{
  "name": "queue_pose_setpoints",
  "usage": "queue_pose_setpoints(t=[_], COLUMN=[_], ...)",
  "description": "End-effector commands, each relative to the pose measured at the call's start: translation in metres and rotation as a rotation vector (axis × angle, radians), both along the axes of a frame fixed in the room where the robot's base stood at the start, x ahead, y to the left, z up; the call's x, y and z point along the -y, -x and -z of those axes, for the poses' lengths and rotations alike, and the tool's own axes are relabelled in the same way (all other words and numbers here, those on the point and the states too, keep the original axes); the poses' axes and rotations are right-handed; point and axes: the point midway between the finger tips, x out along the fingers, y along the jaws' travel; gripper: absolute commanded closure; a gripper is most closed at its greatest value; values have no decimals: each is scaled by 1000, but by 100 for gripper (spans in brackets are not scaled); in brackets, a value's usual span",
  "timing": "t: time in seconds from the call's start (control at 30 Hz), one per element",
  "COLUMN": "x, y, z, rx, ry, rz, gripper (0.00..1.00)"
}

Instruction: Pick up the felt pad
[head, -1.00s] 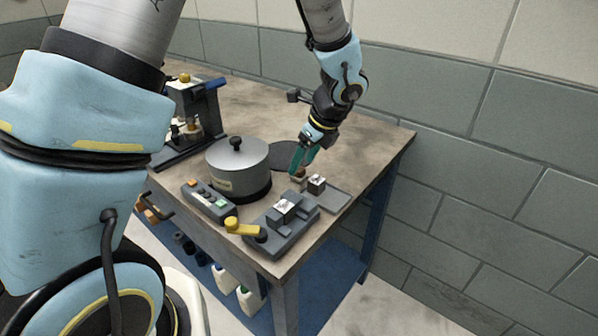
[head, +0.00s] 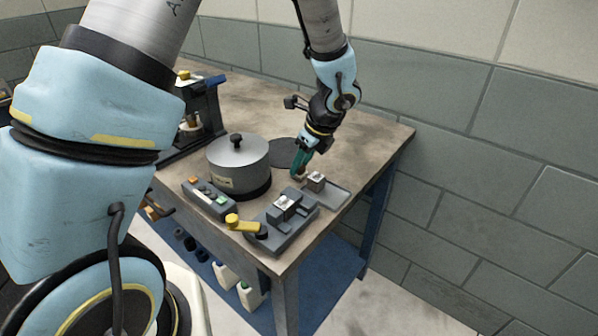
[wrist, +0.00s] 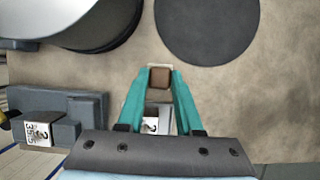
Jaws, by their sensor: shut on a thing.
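The felt pad (wrist: 160,78) is a small brown-topped block with a pale edge, seen in the wrist view between the tips of my gripper's green fingers. My gripper (wrist: 160,80) is shut on it. In the head view my gripper (head: 300,172) points down at the bench, and the pad shows only as a small brown spot (head: 299,176) at the fingertips, partly hidden. I cannot tell whether the pad touches the bench.
A numbered metal block (head: 315,181) stands close by on a grey tray (head: 336,197). A lidded metal pot (head: 238,165) is to the left and a dark round mat (head: 284,152) behind. A clamp fixture (head: 283,226) and button box (head: 207,198) are in front.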

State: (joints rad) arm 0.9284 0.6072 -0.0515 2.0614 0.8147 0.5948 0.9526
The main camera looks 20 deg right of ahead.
Motion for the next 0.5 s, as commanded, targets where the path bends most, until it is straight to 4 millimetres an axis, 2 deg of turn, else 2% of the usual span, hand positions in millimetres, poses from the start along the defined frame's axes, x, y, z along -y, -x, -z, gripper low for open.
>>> queue_pose_setpoints(t=[0.1, 0.5], x=[0, 0], y=[0, 0], z=[0, -2], rx=[0, 1], ry=[0, 1], rz=[0, -1], gripper=[100, 100])
